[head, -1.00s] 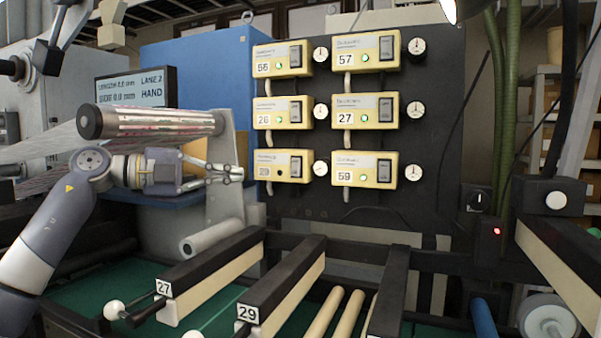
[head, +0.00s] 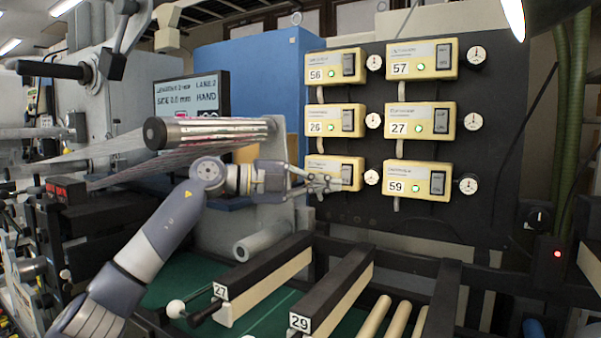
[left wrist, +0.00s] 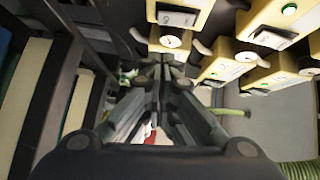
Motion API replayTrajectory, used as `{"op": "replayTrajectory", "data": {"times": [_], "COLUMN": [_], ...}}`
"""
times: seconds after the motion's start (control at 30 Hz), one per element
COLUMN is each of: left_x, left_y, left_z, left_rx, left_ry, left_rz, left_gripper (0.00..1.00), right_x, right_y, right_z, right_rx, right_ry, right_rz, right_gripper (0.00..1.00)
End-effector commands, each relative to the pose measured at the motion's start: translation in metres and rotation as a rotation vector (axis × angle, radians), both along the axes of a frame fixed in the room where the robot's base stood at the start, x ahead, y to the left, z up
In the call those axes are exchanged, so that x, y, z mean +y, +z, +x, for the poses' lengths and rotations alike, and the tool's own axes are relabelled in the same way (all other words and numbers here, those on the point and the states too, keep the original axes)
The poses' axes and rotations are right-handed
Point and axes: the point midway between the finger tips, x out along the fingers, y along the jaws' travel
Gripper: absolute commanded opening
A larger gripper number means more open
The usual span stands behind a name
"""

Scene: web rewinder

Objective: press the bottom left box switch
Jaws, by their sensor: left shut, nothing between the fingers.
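The bottom left box (head: 319,163) is a yellow box in the lower row of the left column on the dark panel. Its dark rocker switch (head: 347,172) is at the box's right side. My left gripper (head: 338,184) is shut and empty. In the head view its fingertips overlap the box's lower part, close to the switch, and hide the label and lamp. I cannot tell whether they touch. In the left wrist view my left gripper (left wrist: 160,75) points toward the panel, with yellow boxes above and to the right. My right gripper is not in view.
Other yellow switch boxes sit above and to the right, including box 26 (head: 326,119) and box 59 (head: 407,180), with round dials (head: 372,177) beside them. Dark bars marked 27 (head: 260,275) and 29 (head: 335,290) lie below.

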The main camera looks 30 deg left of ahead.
Motion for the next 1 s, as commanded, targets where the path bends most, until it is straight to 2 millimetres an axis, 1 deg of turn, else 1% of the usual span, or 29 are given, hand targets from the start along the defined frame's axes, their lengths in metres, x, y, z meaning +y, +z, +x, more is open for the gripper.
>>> {"op": "replayTrajectory", "data": {"times": [0.03,0.1,0.2,0.3,0.47,0.77,0.87,0.97,1.0], "left_x": [-0.005,-0.002,-0.001,0.000,0.000,0.000,0.000,0.000,0.000], "left_y": [0.004,0.003,0.000,-0.002,-0.005,-0.006,-0.011,-0.016,-0.014], "left_z": [0.009,0.020,0.031,0.038,0.043,0.043,0.045,0.049,0.049], "left_rx": [0.000,0.002,0.001,0.001,-0.001,-0.002,-0.030,-0.092,-0.114], "left_ry": [-0.002,0.001,0.001,0.001,0.000,0.000,-0.001,-0.001,-0.001], "left_rz": [-0.004,-0.005,-0.004,-0.003,-0.001,-0.001,0.000,0.002,0.004], "left_gripper": [0.00,0.00,0.00,0.00,0.00,0.00,0.00,0.00,0.00], "right_x": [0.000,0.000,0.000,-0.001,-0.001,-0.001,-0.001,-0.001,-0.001], "right_y": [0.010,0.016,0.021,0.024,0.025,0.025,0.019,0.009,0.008], "right_z": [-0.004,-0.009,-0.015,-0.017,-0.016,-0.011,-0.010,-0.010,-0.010], "right_rx": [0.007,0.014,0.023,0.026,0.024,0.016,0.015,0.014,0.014], "right_ry": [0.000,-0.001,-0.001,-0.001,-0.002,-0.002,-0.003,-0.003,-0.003], "right_rz": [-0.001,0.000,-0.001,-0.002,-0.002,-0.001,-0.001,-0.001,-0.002], "right_gripper": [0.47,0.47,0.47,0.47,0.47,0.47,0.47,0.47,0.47]}}
